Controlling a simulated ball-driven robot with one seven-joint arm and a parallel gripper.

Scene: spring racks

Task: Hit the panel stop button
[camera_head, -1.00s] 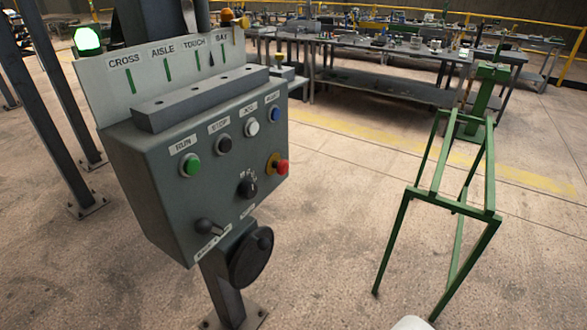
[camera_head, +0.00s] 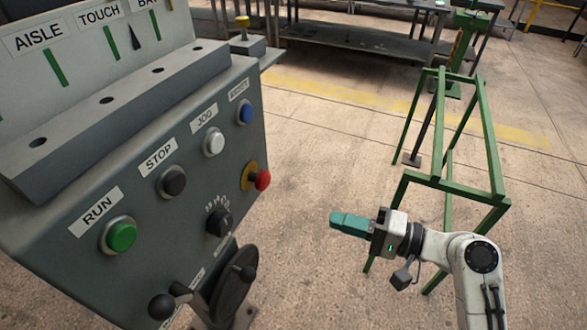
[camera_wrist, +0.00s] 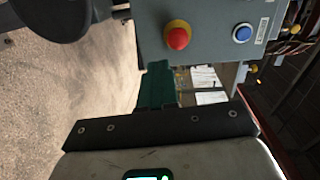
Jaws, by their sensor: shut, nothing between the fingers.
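The grey control panel (camera_head: 60,255) fills the left of the head view. Its black stop button (camera_head: 173,182) sits under the STOP label (camera_head: 158,158), between the green run button (camera_head: 120,236) and the white jog button (camera_head: 213,142). My gripper (camera_head: 335,220) has teal fingers, shut and empty. It is in the air right of the panel, apart from it, pointing left. In the wrist view my teal fingers (camera_wrist: 157,85) show below the panel's edge, near the red mushroom button (camera_wrist: 178,38) and blue button (camera_wrist: 242,33). The stop button is not in the wrist view.
The red button on its yellow collar (camera_head: 262,180), a black selector knob (camera_head: 218,221), a lever (camera_head: 162,305) and a dark handwheel (camera_head: 232,285) stick out from the panel. A green frame (camera_head: 440,180) stands behind my arm. Workbenches (camera_head: 350,55) are at the back.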

